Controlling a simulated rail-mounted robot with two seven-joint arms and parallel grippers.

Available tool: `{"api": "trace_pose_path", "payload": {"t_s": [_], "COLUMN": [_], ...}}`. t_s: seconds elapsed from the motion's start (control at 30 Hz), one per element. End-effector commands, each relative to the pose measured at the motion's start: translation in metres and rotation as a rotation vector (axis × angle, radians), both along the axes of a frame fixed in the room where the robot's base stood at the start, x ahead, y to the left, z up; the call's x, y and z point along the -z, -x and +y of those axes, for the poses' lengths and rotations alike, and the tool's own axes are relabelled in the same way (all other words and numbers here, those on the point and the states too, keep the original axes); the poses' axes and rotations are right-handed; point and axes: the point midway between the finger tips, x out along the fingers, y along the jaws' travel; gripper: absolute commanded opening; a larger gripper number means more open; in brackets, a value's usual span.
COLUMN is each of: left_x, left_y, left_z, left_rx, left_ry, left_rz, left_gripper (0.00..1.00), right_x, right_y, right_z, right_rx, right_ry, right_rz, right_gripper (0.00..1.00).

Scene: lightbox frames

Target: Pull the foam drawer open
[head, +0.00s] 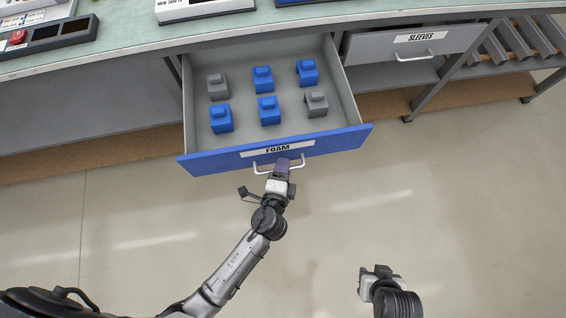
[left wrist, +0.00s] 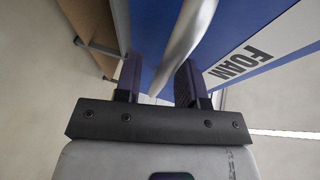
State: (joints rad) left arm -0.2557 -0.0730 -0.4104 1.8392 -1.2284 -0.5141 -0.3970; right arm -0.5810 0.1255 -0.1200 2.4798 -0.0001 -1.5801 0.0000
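The foam drawer (head: 195,162) stands open from under the counter. Its blue front carries a FOAM label (head: 277,148) and a pale bar handle (head: 262,169). In the left wrist view the handle (left wrist: 187,35) runs between the fingers of my left gripper (left wrist: 160,80); the exact contact is partly hidden. My right gripper (head: 377,270) hangs over bare floor at the lower right, away from the drawer; its finger opening is unclear.
Several blue and grey foam blocks (head: 270,110) sit inside the drawer. A closed SLEEVES drawer (head: 420,45) is to its right. The counter (head: 330,14) edge runs above. The floor (head: 470,200) in front is clear.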

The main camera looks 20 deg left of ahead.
Motion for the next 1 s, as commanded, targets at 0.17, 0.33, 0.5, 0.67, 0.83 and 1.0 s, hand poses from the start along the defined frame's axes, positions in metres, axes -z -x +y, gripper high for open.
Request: {"api": "trace_pose_path", "payload": {"t_s": [0.17, 0.33, 0.5, 0.67, 0.83, 1.0], "left_x": [0.0, -0.003, -0.009, -0.015, -0.02, -0.024], "left_y": [0.002, 0.02, 0.053, 0.084, 0.11, 0.127], "left_z": [0.0, -0.002, -0.004, -0.007, -0.008, -0.01], "left_rx": [0.0, 0.0, 0.0, 0.0, 0.0, 0.0], "left_ry": [0.0, -0.001, 0.0, 0.001, -0.001, -0.001], "left_rz": [0.001, 0.003, 0.005, 0.004, 0.002, 0.001], "left_gripper": [0.37, 0.37, 0.37, 0.37, 0.37, 0.37], "right_x": [0.0, -0.004, -0.007, -0.007, -0.006, -0.005], "right_y": [0.0, 0.0, 0.0, 0.0, 0.0, 0.0], "right_z": [0.001, 0.002, 0.003, 0.003, 0.002, 0.001], "right_rx": [0.003, 0.006, 0.006, 0.006, 0.005, 0.001], "right_ry": [-0.004, -0.008, -0.01, -0.01, -0.008, -0.003], "right_rz": [0.0, 0.0, -0.001, -0.001, -0.001, -0.001], "right_gripper": [0.43, 0.43, 0.43, 0.43, 0.43, 0.43]}}
